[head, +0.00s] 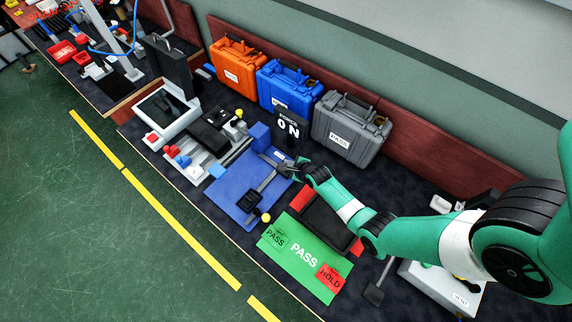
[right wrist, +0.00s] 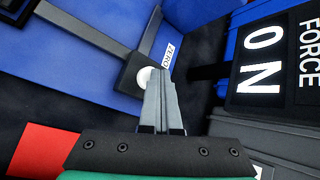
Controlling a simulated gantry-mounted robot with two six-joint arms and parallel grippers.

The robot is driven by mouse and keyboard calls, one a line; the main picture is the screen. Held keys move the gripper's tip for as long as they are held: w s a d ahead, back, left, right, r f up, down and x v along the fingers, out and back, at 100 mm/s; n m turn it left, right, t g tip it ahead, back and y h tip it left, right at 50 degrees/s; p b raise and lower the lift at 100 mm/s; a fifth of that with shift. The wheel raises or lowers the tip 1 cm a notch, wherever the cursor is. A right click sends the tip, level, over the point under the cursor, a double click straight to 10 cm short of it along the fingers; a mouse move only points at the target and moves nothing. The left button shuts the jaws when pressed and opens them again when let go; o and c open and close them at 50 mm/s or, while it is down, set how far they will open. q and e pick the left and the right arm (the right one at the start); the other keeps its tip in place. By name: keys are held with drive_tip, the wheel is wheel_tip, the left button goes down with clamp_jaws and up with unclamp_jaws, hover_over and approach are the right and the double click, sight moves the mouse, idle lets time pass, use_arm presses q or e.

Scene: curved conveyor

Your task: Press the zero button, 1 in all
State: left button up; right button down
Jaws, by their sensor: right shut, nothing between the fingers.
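The zero button (right wrist: 144,77) is a round white cap on a small black block, with a white "ZERO" label (right wrist: 168,50) beside it in the right wrist view. My right gripper (right wrist: 158,78) is shut and empty. Its closed fingertips appear right at the button and cover part of its right side; I cannot tell whether they touch it. In the head view the right gripper (head: 286,168) reaches in from the right, over the right edge of the blue mat (head: 228,190). The button is too small to make out there. My left gripper is not in view.
A black display (head: 289,126) reading "ON" stands just behind the gripper. Orange (head: 238,62), blue (head: 288,85) and grey (head: 350,128) cases line the back. A green "PASS" mat (head: 290,262) with a red "HOLD" card (head: 329,278) lies in front.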

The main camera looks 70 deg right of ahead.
drive_tip(key=shift+r+p, duration=0.9)
drive_tip(key=shift+r, duration=0.05)
wheel_tip(320, 180, up, 5)
drive_tip(key=p, duration=0.4)
drive_tip(key=shift+p, duration=0.4)
idle(0.4)
